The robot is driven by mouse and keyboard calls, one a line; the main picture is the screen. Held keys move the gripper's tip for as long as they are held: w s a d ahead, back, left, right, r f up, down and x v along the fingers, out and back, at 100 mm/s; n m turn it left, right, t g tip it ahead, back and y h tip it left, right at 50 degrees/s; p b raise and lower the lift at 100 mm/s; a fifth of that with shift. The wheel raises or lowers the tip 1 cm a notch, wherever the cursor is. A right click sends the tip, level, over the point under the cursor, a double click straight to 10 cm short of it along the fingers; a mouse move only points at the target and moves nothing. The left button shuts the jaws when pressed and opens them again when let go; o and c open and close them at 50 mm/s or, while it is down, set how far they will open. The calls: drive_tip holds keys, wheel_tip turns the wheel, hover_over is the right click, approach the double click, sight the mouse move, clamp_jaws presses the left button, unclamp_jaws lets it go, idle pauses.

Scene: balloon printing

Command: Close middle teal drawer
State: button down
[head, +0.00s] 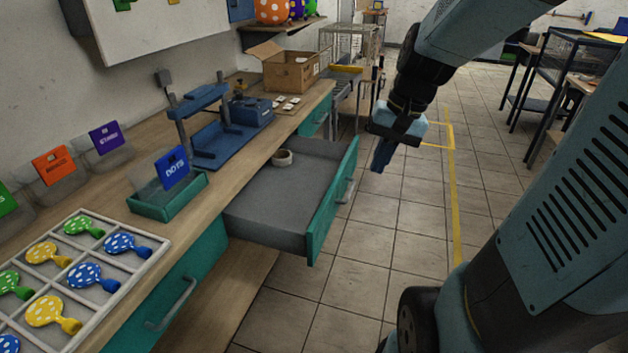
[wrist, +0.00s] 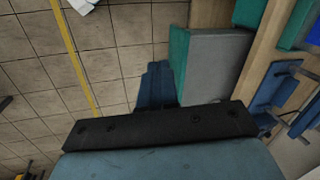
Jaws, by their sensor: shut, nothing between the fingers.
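The middle teal drawer (head: 332,205) is pulled well out from under the wooden workbench in the head view. Its grey tray holds a small pale ring-shaped roll (head: 282,157). Its grey handle (head: 347,188) is on the teal front. My gripper (head: 381,160) is shut and empty, with its blue fingers pointing down over the floor, to the right of the drawer front and apart from it in the picture. In the wrist view the gripper fingers (wrist: 157,80) show beside the drawer's teal front (wrist: 178,62) and grey tray (wrist: 215,70); whether they touch cannot be told.
Another teal drawer (head: 165,300) nearer me is shut. The bench carries a balloon tray (head: 148,263), a teal holder (head: 180,205), a blue press (head: 205,135) and a cardboard box (head: 288,72). Tiled floor (head: 400,225) right of the drawer is clear.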

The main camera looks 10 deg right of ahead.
drive_tip(key=w+d+f+m+g+y, duration=0.1)
drive_tip(key=w+f+m+g+y, duration=0.15)
drive_tip(key=w+f+y, duration=0.4)
drive_tip(key=m+t+y, duration=0.6)
drive_tip(key=m+t, duration=0.5)
drive_tip(key=m, duration=0.7)
approach(330, 217)
drive_tip(key=x, duration=0.5)
drive_tip(key=shift+s+a+r, duration=0.15)
drive_tip(key=shift+a+r, duration=0.15)
drive_tip(key=shift+a, duration=0.05)
drive_tip(key=shift+w+a, duration=0.4)
drive_tip(key=shift+a, duration=0.2)
